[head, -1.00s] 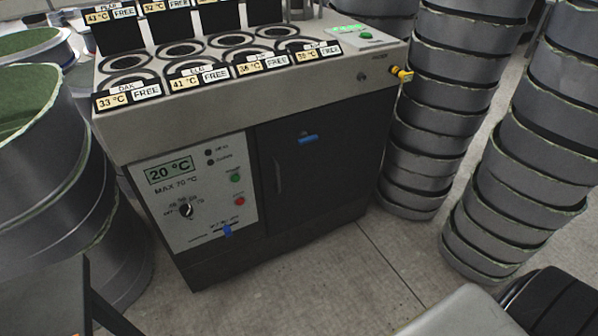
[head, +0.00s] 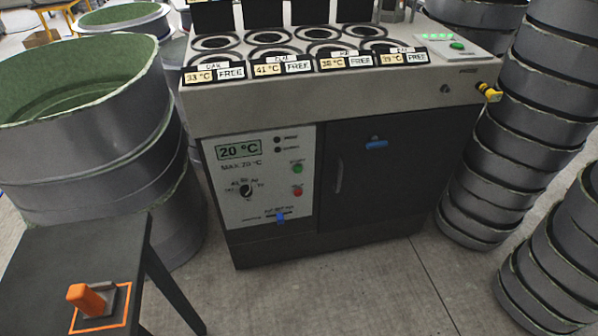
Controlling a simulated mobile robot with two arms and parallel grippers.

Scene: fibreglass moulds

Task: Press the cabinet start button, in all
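The grey cabinet (head: 345,105) stands ahead of me, with a dark door (head: 375,190) on its right front. Its white control panel (head: 262,185) is on the left front, with a display reading 20 °C (head: 239,150). The green start button (head: 298,169) sits on the panel's right side, above a red button (head: 297,191). A dark rotary knob (head: 246,190) and a blue switch (head: 280,216) are also on the panel. Another green button (head: 457,45) is on the top right of the cabinet. Neither gripper shows in the head view.
Stacked grey moulds stand left (head: 95,130) and right (head: 545,120), close to the cabinet. A dark table (head: 60,255) at lower left carries an orange-handled item (head: 86,299) inside an orange outline. The floor (head: 330,285) before the cabinet is clear.

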